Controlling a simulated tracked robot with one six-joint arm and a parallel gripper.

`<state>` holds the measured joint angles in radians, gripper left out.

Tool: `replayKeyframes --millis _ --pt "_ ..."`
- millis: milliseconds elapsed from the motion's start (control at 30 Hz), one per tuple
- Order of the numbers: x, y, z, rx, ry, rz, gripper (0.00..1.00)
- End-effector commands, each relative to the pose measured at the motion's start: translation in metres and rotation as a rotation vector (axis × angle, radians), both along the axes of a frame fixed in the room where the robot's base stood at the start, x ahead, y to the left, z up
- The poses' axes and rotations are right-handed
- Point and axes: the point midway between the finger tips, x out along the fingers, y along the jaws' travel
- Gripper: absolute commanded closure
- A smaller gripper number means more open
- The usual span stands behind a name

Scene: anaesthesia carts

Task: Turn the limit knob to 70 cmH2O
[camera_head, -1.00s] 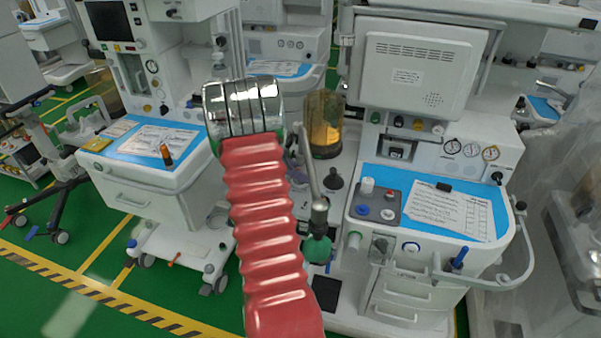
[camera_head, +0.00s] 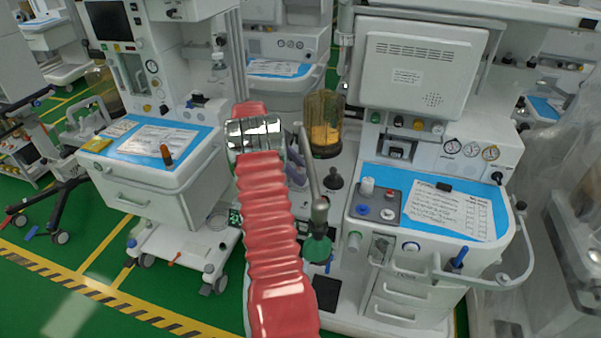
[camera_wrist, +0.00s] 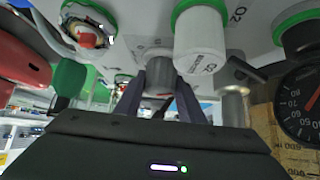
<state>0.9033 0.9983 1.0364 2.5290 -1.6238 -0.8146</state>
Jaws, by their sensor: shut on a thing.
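In the wrist view my gripper (camera_wrist: 158,98) has its two dark fingers on either side of a short grey knob (camera_wrist: 158,72) with a small red mark on its lower right. The fingers are closed on this knob, which projects from a pale panel. I take it to be the limit knob, but its scale and setting cannot be read. In the head view my red ribbed arm stands in front of the gripper and the knob, so I cannot make out the grip there.
Close to the knob are a white O2-marked cylinder (camera_wrist: 200,42) with a green collar and a black dial gauge (camera_wrist: 300,105). A green cap (camera_wrist: 69,77) is at the left. In the head view, a cart with a blue top (camera_head: 480,187) stands right of my arm.

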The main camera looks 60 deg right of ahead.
Motion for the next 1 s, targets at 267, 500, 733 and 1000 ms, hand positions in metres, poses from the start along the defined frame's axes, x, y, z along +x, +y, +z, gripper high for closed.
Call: replayKeyframes --millis 267,500,733,1000 --pt "0.0021 -0.0003 0.0004 -0.003 -0.004 -0.119 0.87" --pt "0.0023 0.0004 0.0004 -0.002 -0.004 -0.156 0.87" --pt "0.0022 0.0005 0.0005 -0.002 -0.004 -0.159 0.87" --pt "0.0015 0.0004 0.0004 -0.002 -0.003 -0.159 0.55"
